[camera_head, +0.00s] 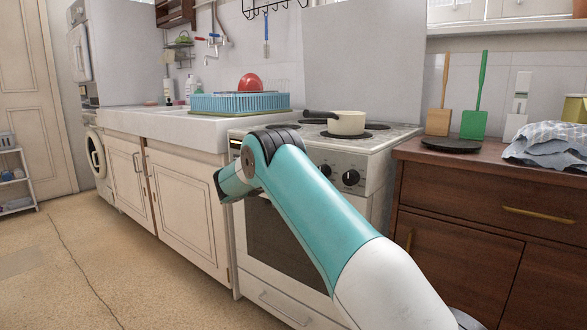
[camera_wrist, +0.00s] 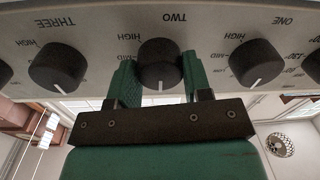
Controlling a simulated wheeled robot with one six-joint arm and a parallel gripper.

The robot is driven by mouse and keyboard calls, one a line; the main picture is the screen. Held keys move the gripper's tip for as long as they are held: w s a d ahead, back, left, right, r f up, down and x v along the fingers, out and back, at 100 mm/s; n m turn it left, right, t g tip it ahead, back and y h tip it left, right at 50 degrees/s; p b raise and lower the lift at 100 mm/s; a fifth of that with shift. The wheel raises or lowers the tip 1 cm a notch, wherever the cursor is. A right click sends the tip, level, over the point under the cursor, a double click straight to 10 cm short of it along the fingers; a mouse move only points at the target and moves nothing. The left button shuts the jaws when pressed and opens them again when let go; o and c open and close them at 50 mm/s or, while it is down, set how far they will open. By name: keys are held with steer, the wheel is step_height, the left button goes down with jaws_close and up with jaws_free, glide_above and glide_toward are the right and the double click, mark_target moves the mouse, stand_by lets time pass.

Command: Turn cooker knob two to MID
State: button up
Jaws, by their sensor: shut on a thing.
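Cooker knob two (camera_wrist: 159,60) is a round black knob with a white pointer line, under the upside-down label TWO in the wrist view. Its pointer faces the bottom of that picture; its MID and HIGH labels lie to its left. My gripper (camera_wrist: 160,75) has one green finger on each side of knob two and is shut on it. In the head view the cooker (camera_head: 285,230) is partly covered by my arm, and my gripper is hidden behind it.
Knob three (camera_wrist: 58,67) and knob one (camera_wrist: 257,63) flank knob two closely. A cream pan (camera_head: 347,123) stands on the hob. A brown dresser (camera_head: 460,220) is right of the cooker, and a sink cabinet (camera_head: 185,200) is left.

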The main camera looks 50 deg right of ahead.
steer(key=shift+f+b, duration=0.1)
steer(key=shift+b, duration=0.25)
steer(key=shift+s+f+m+g+h+b, duration=0.1)
steer(key=shift+m+g+h+b, duration=0.15)
steer(key=shift+m+b, duration=4.7)
steer(key=shift+s+f+m+g+h+b, duration=0.15)
steer(key=shift+m+g+b, duration=0.1)
steer(key=shift+m+b, duration=4.65)
steer(key=shift+w+r+n+b, duration=0.1)
steer(key=shift+n+b, duration=0.45)
steer(key=shift+b, duration=0.2)
steer(key=o, duration=0.9)
